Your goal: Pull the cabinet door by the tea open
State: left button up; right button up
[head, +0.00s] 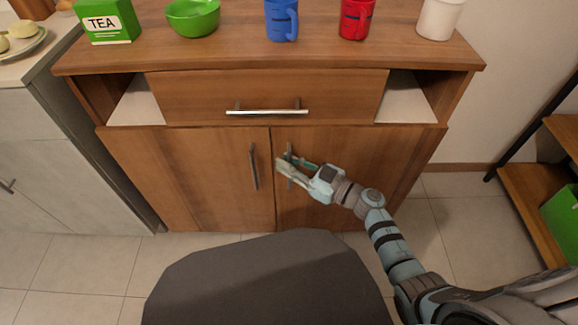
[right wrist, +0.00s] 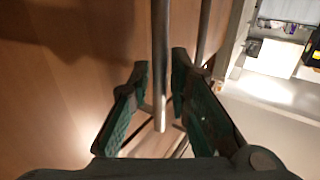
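The green tea box (head: 106,20) stands on the left end of the wooden cabinet top. Below are two closed wooden doors: the left door (head: 190,175), on the tea side, with a vertical metal handle (head: 253,167), and the right door (head: 385,165) with its own handle (head: 289,152). My right gripper (head: 282,168) is at the right door's handle and partly hides it. In the right wrist view, a metal bar (right wrist: 160,70) runs between the open fingers (right wrist: 161,72), with small gaps beside it. A second bar (right wrist: 204,30) lies further right. My left gripper is out of view.
A closed drawer with a horizontal handle (head: 266,112) sits above the doors. A green bowl (head: 193,17), blue mug (head: 281,19), red mug (head: 356,18) and white cup (head: 439,18) stand on top. A pale counter (head: 40,140) adjoins on the left.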

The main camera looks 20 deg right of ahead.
grip_shut()
jog(key=shift+s, duration=0.1)
